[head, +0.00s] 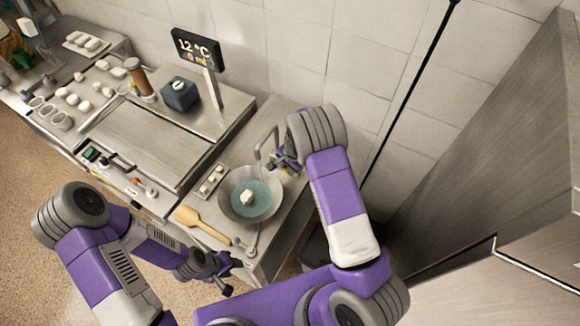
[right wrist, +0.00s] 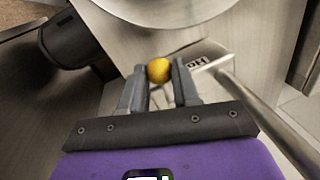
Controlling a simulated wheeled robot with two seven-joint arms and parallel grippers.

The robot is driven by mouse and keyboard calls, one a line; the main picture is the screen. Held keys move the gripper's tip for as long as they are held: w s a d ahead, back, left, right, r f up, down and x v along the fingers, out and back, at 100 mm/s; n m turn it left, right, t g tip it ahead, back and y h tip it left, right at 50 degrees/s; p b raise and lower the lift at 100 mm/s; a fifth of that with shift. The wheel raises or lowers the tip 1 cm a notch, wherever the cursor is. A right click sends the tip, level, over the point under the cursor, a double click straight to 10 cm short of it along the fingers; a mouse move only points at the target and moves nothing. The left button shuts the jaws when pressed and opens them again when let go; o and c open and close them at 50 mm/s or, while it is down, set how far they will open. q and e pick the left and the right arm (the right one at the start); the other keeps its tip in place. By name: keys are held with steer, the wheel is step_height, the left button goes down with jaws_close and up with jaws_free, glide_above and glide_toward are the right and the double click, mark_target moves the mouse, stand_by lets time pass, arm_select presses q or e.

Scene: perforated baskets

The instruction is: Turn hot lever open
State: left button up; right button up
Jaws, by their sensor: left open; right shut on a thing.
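The hot lever shows in the right wrist view as a round yellow knob (right wrist: 159,70), beside a metal plate marked "HOT" (right wrist: 199,62). My right gripper (right wrist: 160,76) is shut on the knob, with one finger on each side of it. In the head view my right gripper (head: 284,160) is beside the bent metal tap (head: 262,146), and the knob is hidden there. My left gripper (head: 226,272) is open and empty, low in front of the counter.
A round basin (head: 232,208) with bluish water and a pale block (head: 248,197) sits below the tap. A wooden paddle (head: 201,224) lies at the counter's front edge. A display (head: 197,49) reads 12 °C and 0 ml. A tiled wall stands behind; a metal panel (head: 500,140) rises at right.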

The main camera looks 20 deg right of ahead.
steer(key=shift+w+a, duration=0.1)
steer(key=shift+a, duration=0.05)
steer(key=o, duration=1)
steer(key=shift+o, duration=0.2)
step_height(320, 180, up, 8)
steer(key=s, duration=0.1)
steer(key=shift+s+d+f, duration=0.2)
steer(key=shift+d+f, duration=0.05)
steer(key=shift+d, duration=0.15)
